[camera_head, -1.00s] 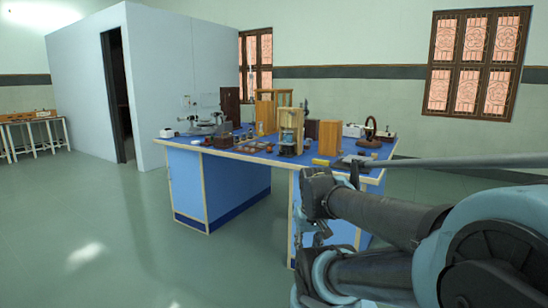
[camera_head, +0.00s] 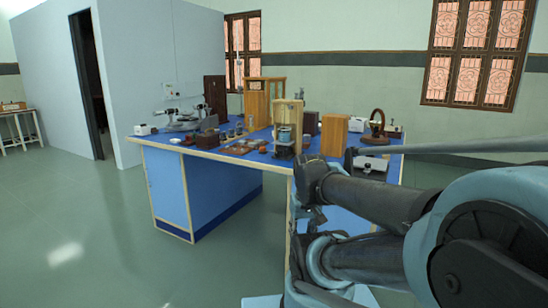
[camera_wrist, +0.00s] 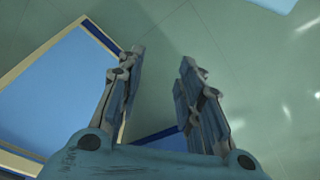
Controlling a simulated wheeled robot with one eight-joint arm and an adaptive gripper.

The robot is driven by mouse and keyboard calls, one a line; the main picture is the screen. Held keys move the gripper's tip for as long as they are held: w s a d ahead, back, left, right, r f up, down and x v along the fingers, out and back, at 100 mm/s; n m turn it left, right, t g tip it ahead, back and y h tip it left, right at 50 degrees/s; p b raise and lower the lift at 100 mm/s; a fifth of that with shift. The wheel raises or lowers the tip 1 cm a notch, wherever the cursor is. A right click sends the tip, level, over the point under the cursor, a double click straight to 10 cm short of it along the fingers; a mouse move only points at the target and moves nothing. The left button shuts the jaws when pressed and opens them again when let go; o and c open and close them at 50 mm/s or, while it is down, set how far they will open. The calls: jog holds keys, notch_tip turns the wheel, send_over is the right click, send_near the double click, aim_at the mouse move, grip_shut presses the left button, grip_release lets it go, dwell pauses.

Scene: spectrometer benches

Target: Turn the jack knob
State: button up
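I cannot make out a jack knob for certain in either view. A low grey device (camera_head: 370,164) sits at the right front of the blue-topped bench (camera_head: 222,153), partly behind my arm, and its details are too small to tell. In the wrist view my gripper (camera_wrist: 161,62) has its two fingers apart with nothing between them. It points down at the green floor beside a blue bench side with a cream edge. In the head view my folded arm fills the lower right.
The bench carries a spectrometer-like instrument (camera_head: 190,117), a wooden-framed apparatus (camera_head: 287,128), a wooden block (camera_head: 334,136), a wheel-like device (camera_head: 376,125) and several small items. Open green floor (camera_head: 90,240) lies at the left. A doorway (camera_head: 87,85) and a side table (camera_head: 20,112) stand farther back.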

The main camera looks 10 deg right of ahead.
aim_at(277, 155)
jog(key=shift+w+d, duration=0.1)
jog(key=shift+w, duration=0.15)
jog(key=o, duration=0.3)
jog(key=shift+o, duration=0.5)
jog(key=shift+s+r, duration=0.3)
jog(key=shift+s, duration=0.05)
jog(key=w+d+r+n+t+h, duration=0.1)
jog(key=w+d+r+n+h, duration=0.1)
jog(key=w+n, duration=0.45)
jog(key=w+d+r+n+t+h, duration=0.1)
jog(key=w+r+n+t+h, duration=0.15)
jog(key=w, duration=0.65)
jog(key=w+d+r+n+h, duration=0.25)
jog(key=w+n, duration=0.25)
jog(key=w, duration=0.3)
jog(key=w+a+n+t+h, duration=0.4)
jog(key=w+a+n+t, duration=0.5)
jog(key=w+a+n, duration=0.8)
jog(key=shift+m, duration=0.3)
jog(key=x, duration=1.2)
jog(key=f+x, duration=0.1)
jog(key=x, duration=0.6)
jog(key=shift+w+a, duration=0.1)
jog(key=shift+a, duration=0.05)
